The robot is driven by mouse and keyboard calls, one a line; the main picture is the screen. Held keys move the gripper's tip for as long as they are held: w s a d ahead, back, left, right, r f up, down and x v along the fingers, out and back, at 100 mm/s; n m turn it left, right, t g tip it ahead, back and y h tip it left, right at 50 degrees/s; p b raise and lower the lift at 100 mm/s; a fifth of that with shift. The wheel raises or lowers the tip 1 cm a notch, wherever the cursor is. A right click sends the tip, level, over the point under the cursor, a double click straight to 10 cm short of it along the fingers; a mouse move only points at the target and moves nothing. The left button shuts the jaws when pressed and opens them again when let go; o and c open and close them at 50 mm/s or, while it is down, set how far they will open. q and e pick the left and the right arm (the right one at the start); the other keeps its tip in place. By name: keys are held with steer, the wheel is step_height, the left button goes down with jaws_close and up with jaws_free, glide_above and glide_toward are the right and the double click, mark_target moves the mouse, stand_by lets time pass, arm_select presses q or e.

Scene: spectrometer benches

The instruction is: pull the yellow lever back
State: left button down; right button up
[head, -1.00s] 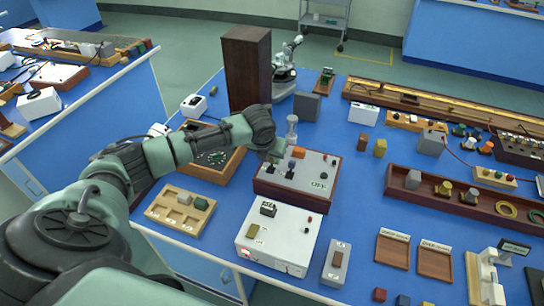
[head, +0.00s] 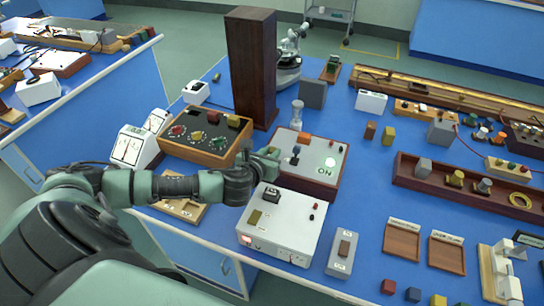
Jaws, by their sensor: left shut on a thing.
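The lever box (head: 337,181) has a pale top and dark red-brown sides, and stands mid-bench. A dark blue-black knob (head: 296,151) and an orange block (head: 304,138) show on the box top, right of the gripper. My right gripper is out of view.
A white box (head: 281,236) stands just in front of the lever box, under my wrist. A wooden box with coloured knobs (head: 207,154) is left, a tall dark wooden block (head: 252,75) behind, and a glass piece (head: 297,113) close behind.

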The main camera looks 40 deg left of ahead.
arm_select(q)
steer(key=shift+s+d+f+t+b, duration=0.1)
steer(key=shift+s+f+t+b, duration=0.1)
steer(key=shift+t+b, duration=0.45)
steer(key=c, duration=1.3)
jaws_free()
steer(key=b+v, duration=0.1)
steer(key=v, duration=0.7)
